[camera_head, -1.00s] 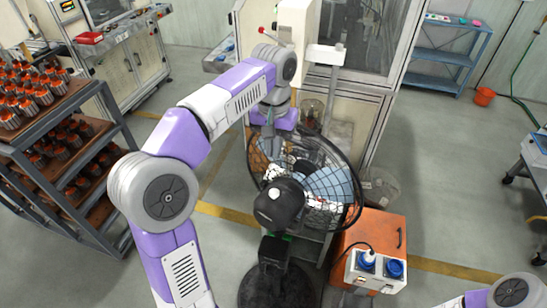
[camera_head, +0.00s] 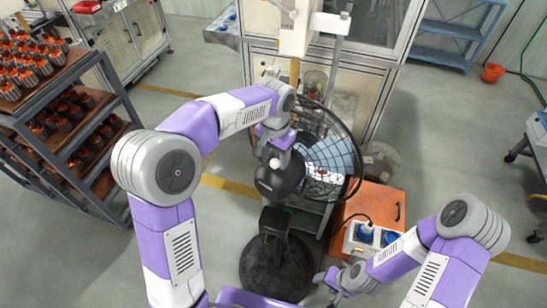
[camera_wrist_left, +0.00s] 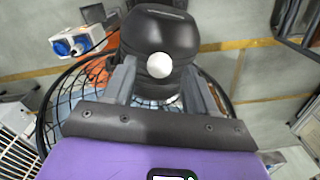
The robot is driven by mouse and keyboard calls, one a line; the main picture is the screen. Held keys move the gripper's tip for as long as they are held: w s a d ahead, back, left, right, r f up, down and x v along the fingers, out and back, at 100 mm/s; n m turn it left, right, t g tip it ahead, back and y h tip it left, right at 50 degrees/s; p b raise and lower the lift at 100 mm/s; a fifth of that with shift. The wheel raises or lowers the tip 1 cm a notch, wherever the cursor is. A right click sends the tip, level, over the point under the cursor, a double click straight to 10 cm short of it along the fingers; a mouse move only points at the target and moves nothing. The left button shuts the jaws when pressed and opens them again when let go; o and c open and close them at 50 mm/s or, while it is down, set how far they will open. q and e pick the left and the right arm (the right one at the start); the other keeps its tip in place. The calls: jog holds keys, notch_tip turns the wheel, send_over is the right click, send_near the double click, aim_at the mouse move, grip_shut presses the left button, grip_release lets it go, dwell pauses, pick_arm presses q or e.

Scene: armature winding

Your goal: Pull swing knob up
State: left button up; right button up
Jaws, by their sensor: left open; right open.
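The swing knob (camera_head: 274,163) is a small white ball on top of the black motor housing (camera_head: 280,182) of a standing fan. In the left wrist view the white knob (camera_wrist_left: 159,65) shows between my left gripper's two grey fingers, with the black housing (camera_wrist_left: 160,32) around it. My left gripper (camera_head: 277,152) is open over the housing; I cannot tell whether the fingers touch the knob. My right gripper (camera_head: 333,284) is open and empty at the lower middle, apart from the fan.
The round wire fan cage (camera_head: 330,165) stands right behind the housing. The fan's black round base (camera_head: 275,268) is on the floor. An orange box (camera_head: 375,205) with blue sockets stands to the right. A rack of parts (camera_head: 75,160) is at the left.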

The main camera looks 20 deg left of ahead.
pick_arm(q)
jog(key=shift+f, duration=0.65)
grip_shut()
